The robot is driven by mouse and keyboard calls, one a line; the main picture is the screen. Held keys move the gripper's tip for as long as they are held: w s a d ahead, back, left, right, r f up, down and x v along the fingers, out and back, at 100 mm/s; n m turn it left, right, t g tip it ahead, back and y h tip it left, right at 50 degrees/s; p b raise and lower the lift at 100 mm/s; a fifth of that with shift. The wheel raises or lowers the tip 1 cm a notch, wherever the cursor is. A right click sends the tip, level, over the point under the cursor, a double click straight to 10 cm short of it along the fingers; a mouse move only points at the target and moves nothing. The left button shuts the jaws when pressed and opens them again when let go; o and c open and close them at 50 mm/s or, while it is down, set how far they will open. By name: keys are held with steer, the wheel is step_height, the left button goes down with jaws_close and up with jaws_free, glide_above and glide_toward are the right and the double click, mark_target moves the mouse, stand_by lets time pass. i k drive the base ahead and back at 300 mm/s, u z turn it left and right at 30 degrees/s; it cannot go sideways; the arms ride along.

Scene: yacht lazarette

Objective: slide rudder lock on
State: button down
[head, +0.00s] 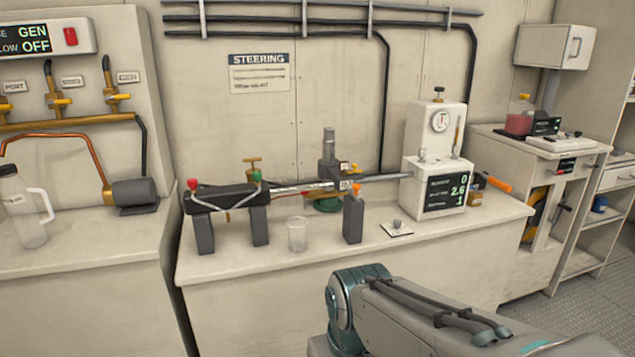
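A steering assembly stands on the middle bench, with a dark cylinder body (222,199) on two dark posts and a silver rod (305,187) running right into a white housing (412,192). The housing carries a dark display (444,192) reading 0, 2.6 and 1, and a round gauge (440,121). A dark upright block with an orange top (353,218) stands in front of the rod. A small plate with a grey knob (397,228) lies right of it. I cannot tell which part is the rudder lock. My arm shows at the lower right; my gripper is not in view.
A clear cup (297,234) stands at the bench front. A STEERING sign (259,73) hangs on the wall. A jug (22,208) and a pipe panel are on the left bench. An orange handle (495,184) sticks out right of the housing. The bench's front right is clear.

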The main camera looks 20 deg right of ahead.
mark_target(353, 192)
steer(key=z, duration=0.3)
steer(key=i, duration=0.65)
steer(key=z, duration=1.05)
steer(key=i, duration=0.3)
steer(key=z, duration=0.25)
